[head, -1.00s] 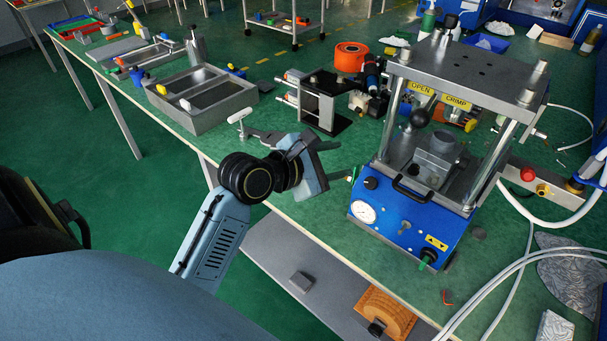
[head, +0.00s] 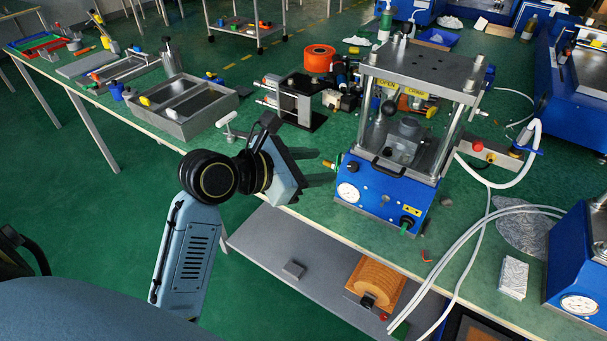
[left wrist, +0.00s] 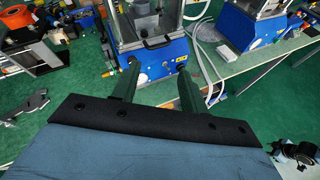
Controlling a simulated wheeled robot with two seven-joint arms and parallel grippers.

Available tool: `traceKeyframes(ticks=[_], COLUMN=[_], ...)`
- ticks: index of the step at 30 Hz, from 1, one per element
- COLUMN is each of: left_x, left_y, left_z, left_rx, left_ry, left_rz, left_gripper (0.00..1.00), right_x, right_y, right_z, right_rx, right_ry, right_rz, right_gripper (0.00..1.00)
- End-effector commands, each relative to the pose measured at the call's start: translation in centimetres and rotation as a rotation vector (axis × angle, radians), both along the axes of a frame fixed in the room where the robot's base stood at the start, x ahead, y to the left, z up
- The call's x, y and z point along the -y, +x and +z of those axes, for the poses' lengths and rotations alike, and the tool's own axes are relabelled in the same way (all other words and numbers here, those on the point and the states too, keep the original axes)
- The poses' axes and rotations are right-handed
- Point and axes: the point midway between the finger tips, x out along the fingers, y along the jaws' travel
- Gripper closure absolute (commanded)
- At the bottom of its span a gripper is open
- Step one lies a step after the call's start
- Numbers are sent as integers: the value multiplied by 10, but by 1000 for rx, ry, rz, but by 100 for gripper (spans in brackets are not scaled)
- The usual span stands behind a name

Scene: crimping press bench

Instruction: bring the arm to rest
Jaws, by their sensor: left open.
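My left gripper (head: 318,167) is open and empty. In the head view its two fingers point right, toward the crimping press, over or beside the bench's front edge. The press has a blue base (head: 376,200), a steel top plate (head: 420,70) and OPEN and CRIMP labels. My right gripper is not in view.
A grey two-compartment tray (head: 187,125), a black-and-steel fixture (head: 298,102) and an orange roll (head: 319,60) stand behind the gripper. White hoses (head: 470,225) hang over the bench's front right. A lower shelf (head: 265,245) carries a wooden-coloured spool (head: 378,280). Green floor is open at left.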

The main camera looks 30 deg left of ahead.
Motion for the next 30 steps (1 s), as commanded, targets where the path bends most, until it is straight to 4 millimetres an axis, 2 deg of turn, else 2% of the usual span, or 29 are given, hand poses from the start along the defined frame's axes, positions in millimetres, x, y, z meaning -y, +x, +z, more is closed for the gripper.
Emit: traceKeyframes(ticks=[15,17,19,20,23,26,30], left_x=[0,-1,-2,-3,-6,-10,-13], left_y=[0,3,8,11,21,22,0], left_z=[-1,-7,-24,-36,-93,-167,-272], left_rx=[0,-3,-8,-12,-28,-46,-69], left_ry=[2,16,63,95,250,462,771], left_rz=[-1,-3,-12,-20,-65,-153,-347], left_gripper=[56,56,56,56,56,56,56], right_x=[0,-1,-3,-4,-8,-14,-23], right_y=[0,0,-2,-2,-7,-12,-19], right_z=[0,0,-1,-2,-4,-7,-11], right_rx=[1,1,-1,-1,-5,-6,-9], right_ry=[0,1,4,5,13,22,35], right_rz=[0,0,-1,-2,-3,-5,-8], right_gripper=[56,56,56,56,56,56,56])
